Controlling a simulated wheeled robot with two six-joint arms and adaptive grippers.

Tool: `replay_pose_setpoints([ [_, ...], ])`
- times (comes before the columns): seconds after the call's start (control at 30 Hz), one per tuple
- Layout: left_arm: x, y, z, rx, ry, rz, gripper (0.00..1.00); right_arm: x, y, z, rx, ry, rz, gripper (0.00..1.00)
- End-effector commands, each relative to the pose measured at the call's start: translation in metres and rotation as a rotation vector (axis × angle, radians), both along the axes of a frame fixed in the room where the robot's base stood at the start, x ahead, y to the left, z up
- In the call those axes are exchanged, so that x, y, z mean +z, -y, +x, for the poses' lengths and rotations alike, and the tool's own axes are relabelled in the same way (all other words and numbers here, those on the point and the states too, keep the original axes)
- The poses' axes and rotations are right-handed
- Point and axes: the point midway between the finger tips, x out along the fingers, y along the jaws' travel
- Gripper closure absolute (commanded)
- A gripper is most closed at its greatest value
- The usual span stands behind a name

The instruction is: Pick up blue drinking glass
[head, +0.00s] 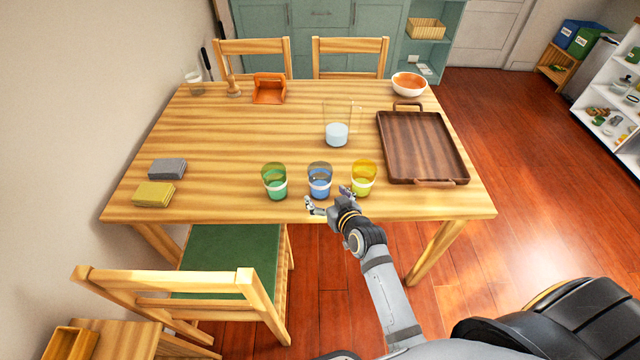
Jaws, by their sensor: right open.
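The blue drinking glass (319,176) stands upright near the front edge of the wooden table, between a green glass (274,181) on its left and a yellow glass (364,174) on its right. It has a pale band and seems to hold some liquid. My right gripper (328,200) is open and empty at the table's front edge, just in front of the blue glass, with its fingers spread to either side of the glass's lower part. Whether a finger touches the glass cannot be told. My left gripper is not in view.
The table (230,130) also bears a clear pitcher (337,133) behind the glasses, a brown tray (420,145) at right, a bowl (409,87) and folded cloths (154,195) at left. A chair (170,285) stands at the front left. The table's middle left is clear.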

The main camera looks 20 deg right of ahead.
Motion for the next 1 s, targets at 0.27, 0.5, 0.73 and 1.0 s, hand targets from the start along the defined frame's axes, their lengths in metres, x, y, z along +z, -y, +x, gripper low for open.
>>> replay_pose_setpoints([
  [0.27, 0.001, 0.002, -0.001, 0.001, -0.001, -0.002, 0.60, -0.012, 0.001, 0.026, 0.000, -0.001, 0.000, 0.12],
  [0.5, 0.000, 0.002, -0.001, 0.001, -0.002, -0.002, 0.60, -0.022, -0.001, 0.048, -0.001, -0.001, 0.000, 0.12],
  [0.73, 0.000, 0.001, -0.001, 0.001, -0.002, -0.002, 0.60, -0.022, -0.001, 0.047, -0.001, -0.001, 0.000, 0.20],
  [1.0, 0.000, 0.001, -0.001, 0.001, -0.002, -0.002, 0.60, -0.022, -0.001, 0.047, -0.001, -0.001, 0.000, 0.57],
])
